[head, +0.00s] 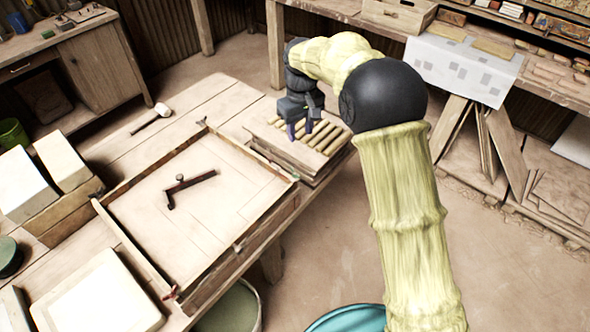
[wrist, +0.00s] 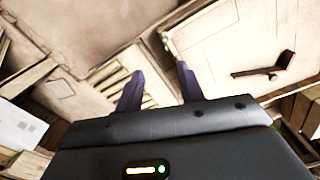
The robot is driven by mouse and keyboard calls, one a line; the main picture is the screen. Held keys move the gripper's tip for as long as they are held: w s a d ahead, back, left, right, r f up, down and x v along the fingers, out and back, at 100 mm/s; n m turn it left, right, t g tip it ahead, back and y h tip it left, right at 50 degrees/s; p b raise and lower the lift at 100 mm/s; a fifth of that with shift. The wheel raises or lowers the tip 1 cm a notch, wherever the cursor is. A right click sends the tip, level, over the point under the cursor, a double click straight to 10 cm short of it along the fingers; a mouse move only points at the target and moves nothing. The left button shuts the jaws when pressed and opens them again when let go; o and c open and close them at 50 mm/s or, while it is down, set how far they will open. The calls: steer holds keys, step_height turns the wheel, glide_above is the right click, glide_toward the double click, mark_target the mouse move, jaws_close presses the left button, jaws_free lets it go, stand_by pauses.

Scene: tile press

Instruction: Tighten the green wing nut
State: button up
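A small greenish spot at the right corner of the wooden tile frame (head: 245,262) may be the green wing nut (head: 295,177), but it is too small to make out clearly. Reddish fittings (head: 170,293) show at the frame's front corner. My gripper (head: 300,132) hangs over a slatted stack, behind and right of that corner. In the wrist view its two purple fingers (wrist: 160,69) stand apart with nothing seen between them. The frame's corner shows beyond the fingertips there, but I cannot pick out a green nut.
Wooden slats (head: 322,138) lie on a stack of boards beside the frame, under my gripper. A dark bracket-shaped tool (head: 188,185) lies inside the frame. A mallet (head: 155,115) lies on the bench behind. White blocks (head: 22,185) stand at left.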

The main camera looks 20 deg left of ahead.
mark_target(295, 174)
steer(key=shift+a, duration=0.75)
steer(key=shift+f, duration=0.15)
step_height(295, 174, down, 17)
steer(key=p, duration=0.3)
steer(key=shift+f, duration=0.1)
jaws_close()
